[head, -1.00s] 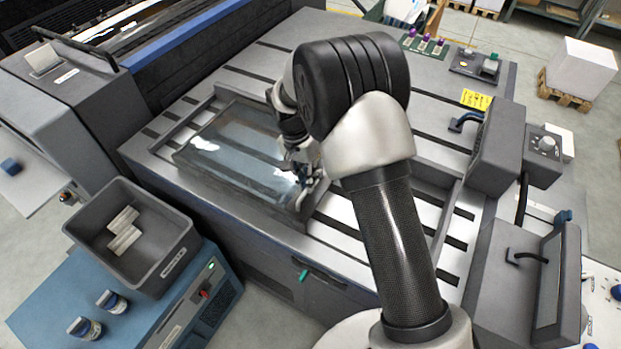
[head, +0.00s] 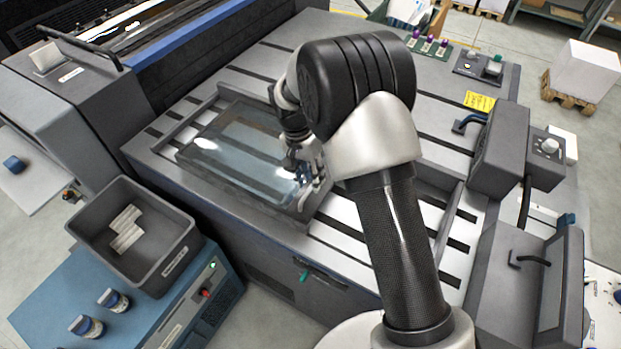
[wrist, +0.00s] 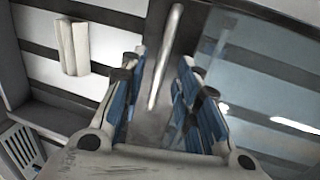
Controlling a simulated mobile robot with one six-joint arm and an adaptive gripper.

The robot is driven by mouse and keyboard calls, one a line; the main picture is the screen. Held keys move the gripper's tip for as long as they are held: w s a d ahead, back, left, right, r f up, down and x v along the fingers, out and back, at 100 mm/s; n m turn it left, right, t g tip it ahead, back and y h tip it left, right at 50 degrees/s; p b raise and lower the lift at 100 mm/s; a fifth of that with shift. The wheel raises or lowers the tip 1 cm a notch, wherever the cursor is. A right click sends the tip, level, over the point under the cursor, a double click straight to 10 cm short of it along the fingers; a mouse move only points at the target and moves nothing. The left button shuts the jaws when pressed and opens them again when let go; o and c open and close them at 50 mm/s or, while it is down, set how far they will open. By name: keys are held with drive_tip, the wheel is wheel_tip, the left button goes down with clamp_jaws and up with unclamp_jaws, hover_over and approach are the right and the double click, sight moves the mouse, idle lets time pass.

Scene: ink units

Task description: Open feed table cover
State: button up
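The feed table cover (head: 235,150) is a clear panel in a dark frame. It lies flat and shut over the left part of the slotted grey feed table, and also shows at the right of the wrist view (wrist: 255,75). A pale bar handle (wrist: 167,55) runs along the cover's edge strip. My gripper (head: 310,190) is at the cover's right edge, partly hidden by my wrist in the head view. In the wrist view my gripper (wrist: 162,95) is open, its blue-padded fingers on either side of the handle's near end, with visible gaps. Contact cannot be told.
A dark bin (head: 130,235) with pale blocks stands on a blue cabinet (head: 120,300) at lower left. Grey housings (head: 500,150) stand at the right of the table. A pale block (wrist: 72,47) lies on the slats. The slats right of the cover are otherwise largely clear.

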wheel_tip(320, 180, up, 11)
drive_tip(key=w+a, duration=0.1)
drive_tip(key=a, duration=0.1)
drive_tip(key=shift+w, duration=0.1)
idle(0.4)
drive_tip(key=s+d+r+n+t+y, duration=0.1)
drive_tip(key=s+d+r+n, duration=0.1)
drive_tip(key=s+d+r, duration=0.35)
drive_tip(key=s+d+r+n+t, duration=0.1)
drive_tip(key=s+d+r, duration=0.1)
drive_tip(key=s+r, duration=0.6)
drive_tip(key=s+d+n+t, duration=0.2)
drive_tip(key=s, duration=0.6)
drive_tip(key=s+d+n+t, duration=0.1)
drive_tip(key=s+d, duration=0.1)
drive_tip(key=s, duration=0.6)
drive_tip(key=shift+s+d+n+t+y, duration=0.3)
drive_tip(key=shift+d+n+t+y, duration=0.05)
drive_tip(key=shift+n+t+y, duration=0.05)
